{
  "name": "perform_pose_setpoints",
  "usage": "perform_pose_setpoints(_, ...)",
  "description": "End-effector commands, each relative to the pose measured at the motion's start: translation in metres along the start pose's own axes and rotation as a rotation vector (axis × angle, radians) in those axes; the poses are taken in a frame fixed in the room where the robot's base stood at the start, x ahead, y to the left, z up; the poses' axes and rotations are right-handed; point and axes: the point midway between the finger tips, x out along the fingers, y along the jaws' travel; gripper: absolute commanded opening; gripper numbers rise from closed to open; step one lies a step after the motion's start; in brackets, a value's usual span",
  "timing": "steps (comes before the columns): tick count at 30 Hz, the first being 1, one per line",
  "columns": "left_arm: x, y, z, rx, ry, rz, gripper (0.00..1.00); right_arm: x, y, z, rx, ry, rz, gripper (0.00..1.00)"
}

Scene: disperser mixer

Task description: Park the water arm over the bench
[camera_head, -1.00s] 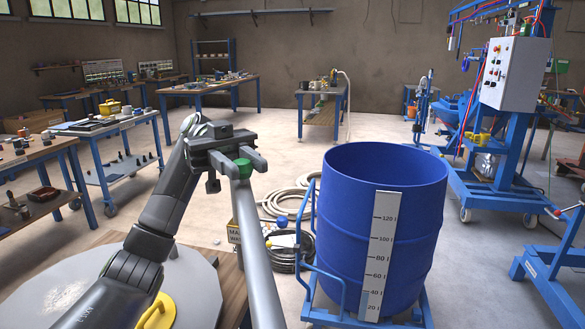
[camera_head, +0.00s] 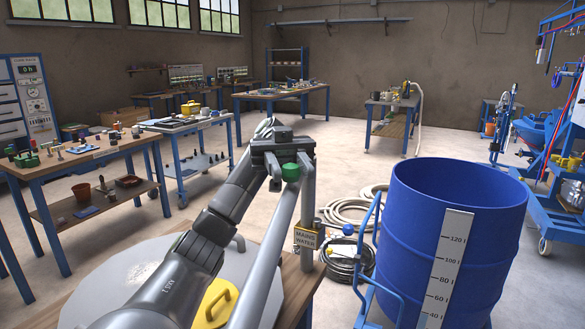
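The water arm (camera_head: 262,275) is a grey pipe. It runs from beside the upright post with the "MAINS WATER" sign (camera_head: 307,238) down the picture towards me, past the bottom edge, so its near end is hidden. It passes in front of the wooden bench top (camera_head: 294,290) and the right edge of a grey disc. My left gripper (camera_head: 289,166) is at the pipe's far end, its fingers on both sides of a green knob (camera_head: 291,173) and apparently closed on it. My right gripper is out of view.
The blue drum (camera_head: 410,235) with a litre scale stands at the right, apart from the pipe. The grey disc (camera_head: 115,270) with a yellow handle (camera_head: 214,302) lies on the near bench. Coiled hoses (camera_head: 345,212) lie on the floor. Workbenches stand at the left and back.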

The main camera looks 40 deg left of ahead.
Motion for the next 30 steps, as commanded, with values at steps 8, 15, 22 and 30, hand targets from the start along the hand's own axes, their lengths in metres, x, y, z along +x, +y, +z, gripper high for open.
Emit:
perform_pose_setpoints(8,0.0,0.0,0.0,0.0,0.001,0.0,0.5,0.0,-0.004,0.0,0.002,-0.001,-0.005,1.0)
perform_pose_setpoints(15,0.0,0.0,-0.003,0.0,0.002,-0.001,0.5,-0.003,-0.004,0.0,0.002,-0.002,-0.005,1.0)
perform_pose_setpoints(22,0.0,0.0,-0.019,0.0,0.002,-0.001,0.5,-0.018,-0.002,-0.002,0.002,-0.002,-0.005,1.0)
perform_pose_setpoints(30,0.0,0.0,-0.051,0.0,0.002,-0.001,0.5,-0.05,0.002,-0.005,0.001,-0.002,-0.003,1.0)
